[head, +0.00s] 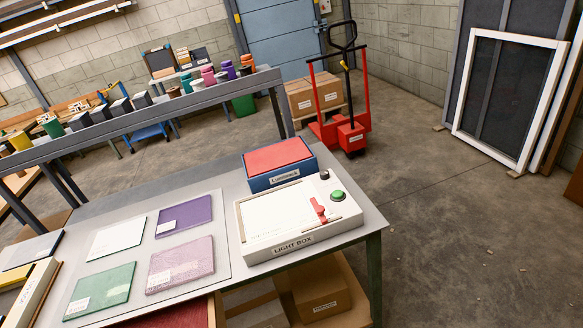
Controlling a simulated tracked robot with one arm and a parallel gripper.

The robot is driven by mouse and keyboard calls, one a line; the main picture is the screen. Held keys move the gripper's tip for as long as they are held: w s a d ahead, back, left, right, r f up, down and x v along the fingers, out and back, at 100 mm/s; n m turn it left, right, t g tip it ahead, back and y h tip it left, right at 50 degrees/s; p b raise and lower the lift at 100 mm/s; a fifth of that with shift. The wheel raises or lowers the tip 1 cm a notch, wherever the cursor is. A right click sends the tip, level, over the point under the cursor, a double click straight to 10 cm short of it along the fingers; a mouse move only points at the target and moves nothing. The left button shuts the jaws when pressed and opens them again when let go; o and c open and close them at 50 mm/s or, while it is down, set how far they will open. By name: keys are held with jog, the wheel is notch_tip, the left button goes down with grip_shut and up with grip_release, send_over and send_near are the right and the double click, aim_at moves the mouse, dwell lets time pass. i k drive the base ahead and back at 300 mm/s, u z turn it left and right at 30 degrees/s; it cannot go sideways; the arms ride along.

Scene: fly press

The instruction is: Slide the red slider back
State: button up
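The red slider (318,210) sits on the right part of the top of the white light box (254,252), which stands on the grey table's right end. The slider looks like a small red handle lying along a slot; its exact place in the slot is too small to tell. A green button (338,195) and a black knob (324,175) are beside it on the box. My gripper is not in view, and nothing touches the slider.
A blue box with a red top (277,177) stands right behind the light box. Flat purple, white, green and pink sheets (183,215) lie to its left. Cardboard boxes (318,290) are under the table.

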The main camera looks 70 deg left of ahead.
aim_at(319, 210)
jog(key=u, duration=1.65)
jog(key=k, duration=0.55)
jog(key=u, duration=0.05)
jog(key=i, duration=1.15)
jog(key=z, duration=0.2)
